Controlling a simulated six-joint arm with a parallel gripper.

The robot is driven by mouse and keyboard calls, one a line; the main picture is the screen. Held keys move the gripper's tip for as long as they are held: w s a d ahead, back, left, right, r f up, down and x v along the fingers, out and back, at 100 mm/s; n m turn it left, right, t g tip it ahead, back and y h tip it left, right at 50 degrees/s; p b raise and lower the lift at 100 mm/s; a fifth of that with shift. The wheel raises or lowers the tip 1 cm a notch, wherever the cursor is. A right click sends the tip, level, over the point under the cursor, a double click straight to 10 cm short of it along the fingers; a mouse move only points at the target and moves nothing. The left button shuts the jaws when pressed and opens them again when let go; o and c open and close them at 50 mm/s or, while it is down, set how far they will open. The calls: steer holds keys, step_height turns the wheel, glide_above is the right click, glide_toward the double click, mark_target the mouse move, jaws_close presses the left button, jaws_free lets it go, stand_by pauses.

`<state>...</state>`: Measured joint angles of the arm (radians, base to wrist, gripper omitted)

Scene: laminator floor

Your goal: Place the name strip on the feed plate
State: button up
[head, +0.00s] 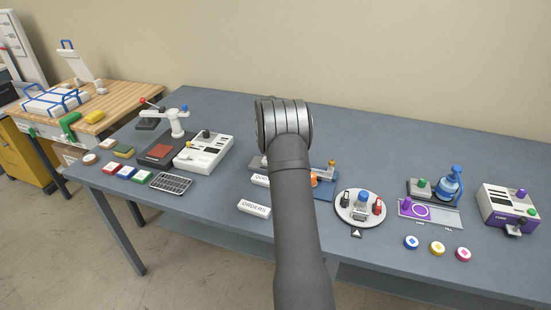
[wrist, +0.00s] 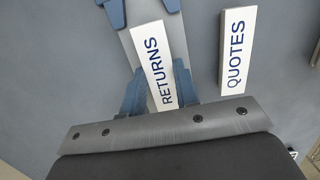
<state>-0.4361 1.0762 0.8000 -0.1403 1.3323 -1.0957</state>
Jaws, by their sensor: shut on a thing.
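The white name strip marked RETURNS (wrist: 159,65) is between the blue fingers of my gripper (wrist: 158,82), which is shut on it, in the wrist view. The strip lies over a grey plate (wrist: 177,42), which looks like the feed plate, with blue pieces (wrist: 113,12) at its far end. I cannot tell whether the strip touches the plate. A second white strip, marked QUOTES (wrist: 238,50), lies to the right, apart from the gripper. In the head view my arm hides the gripper and the held strip.
In the head view an ORDERS strip (head: 254,208) lies near the table's front, left of my arm. A blue base (head: 325,190) shows partly behind the arm. A round turntable (head: 360,209) stands close on the right. A white machine (head: 204,153) stands left.

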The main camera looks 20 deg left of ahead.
steer(key=o, duration=1)
steer(key=shift+f, duration=0.1)
steer(key=shift+c, duration=0.2)
step_height(320, 180, up, 12)
steer(key=a, duration=0.1)
steer(key=shift+a, duration=0.4)
steer(key=f, duration=0.4)
steer(key=d+f, duration=0.1)
steer(key=f, duration=0.3)
steer(key=d+f, duration=0.1)
steer(key=f, duration=0.3)
steer(key=shift+f, duration=0.2)
step_height(320, 180, up, 3)
steer(key=shift+r, duration=0.1)
steer(key=shift+a+r, duration=0.1)
steer(key=shift+r, duration=0.35)
